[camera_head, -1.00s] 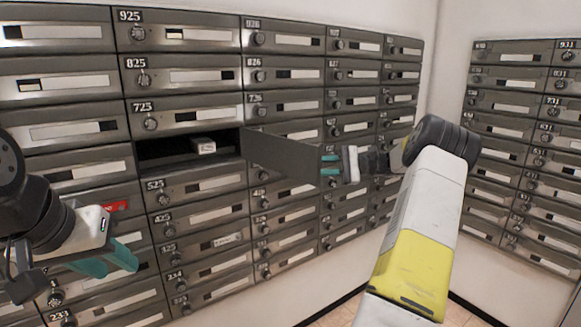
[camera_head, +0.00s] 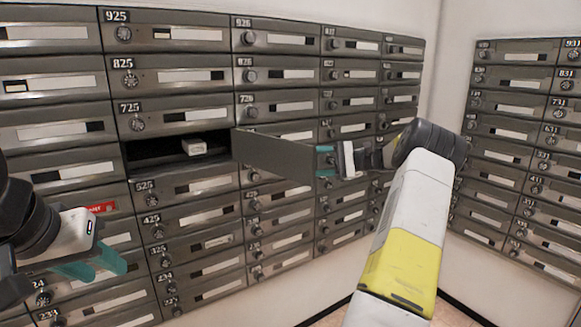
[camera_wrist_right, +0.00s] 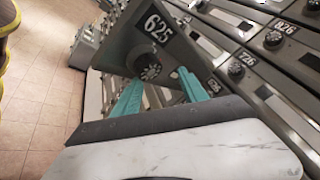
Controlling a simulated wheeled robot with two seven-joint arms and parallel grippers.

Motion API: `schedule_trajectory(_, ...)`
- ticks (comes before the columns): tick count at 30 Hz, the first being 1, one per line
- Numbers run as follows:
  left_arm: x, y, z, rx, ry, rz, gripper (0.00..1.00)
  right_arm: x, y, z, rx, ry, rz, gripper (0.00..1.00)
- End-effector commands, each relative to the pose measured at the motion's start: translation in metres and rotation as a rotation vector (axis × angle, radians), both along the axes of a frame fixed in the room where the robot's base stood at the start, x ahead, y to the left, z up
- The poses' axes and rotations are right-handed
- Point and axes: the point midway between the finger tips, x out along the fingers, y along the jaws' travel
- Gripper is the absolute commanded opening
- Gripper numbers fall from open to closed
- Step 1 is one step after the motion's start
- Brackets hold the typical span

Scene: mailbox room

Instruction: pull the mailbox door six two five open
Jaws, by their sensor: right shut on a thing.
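Mailbox door 625 (camera_head: 275,156) stands swung out from the wall, hinged at the right side of its dark open compartment (camera_head: 150,150). In the right wrist view the door (camera_wrist_right: 150,35) shows its number and round dial knob (camera_wrist_right: 148,66). My right gripper (camera_head: 326,160) is at the door's free edge; in the wrist view its teal fingers (camera_wrist_right: 160,92) flank the knob side and are shut on the door. The exact contact is partly hidden. My left gripper (camera_head: 98,265) is open and empty, low at the left, in front of the lower mailboxes.
A small white box (camera_head: 194,146) lies inside the open compartment. Closed mailbox doors surround it, with 725 (camera_head: 165,120) above and 525 (camera_head: 185,185) below. A second bank of mailboxes (camera_head: 520,130) stands on the right wall. Tiled floor (camera_wrist_right: 45,110) is clear.

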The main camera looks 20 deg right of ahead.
Motion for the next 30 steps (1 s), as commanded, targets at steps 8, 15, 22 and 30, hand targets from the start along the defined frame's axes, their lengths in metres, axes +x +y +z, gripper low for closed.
schedule_trajectory(8, 0.0, 0.0, 0.0, 0.0, 0.0, 0.0, 0.36, 0.0, 0.002, 0.004, 0.006, -0.007, 0.004, 0.66)
schedule_trajectory(15, 0.0, 0.0, 0.0, 0.0, 0.0, 0.0, 0.36, -0.001, -0.002, 0.002, 0.004, -0.003, 0.002, 0.66)
schedule_trajectory(22, 0.0, 0.0, 0.0, 0.0, 0.0, 0.0, 0.36, -0.009, -0.035, 0.001, 0.004, -0.003, -0.002, 0.66)
schedule_trajectory(30, 0.0, 0.0, 0.0, 0.0, 0.0, 0.0, 0.36, -0.018, -0.07, 0.002, 0.006, -0.006, 0.001, 0.66)
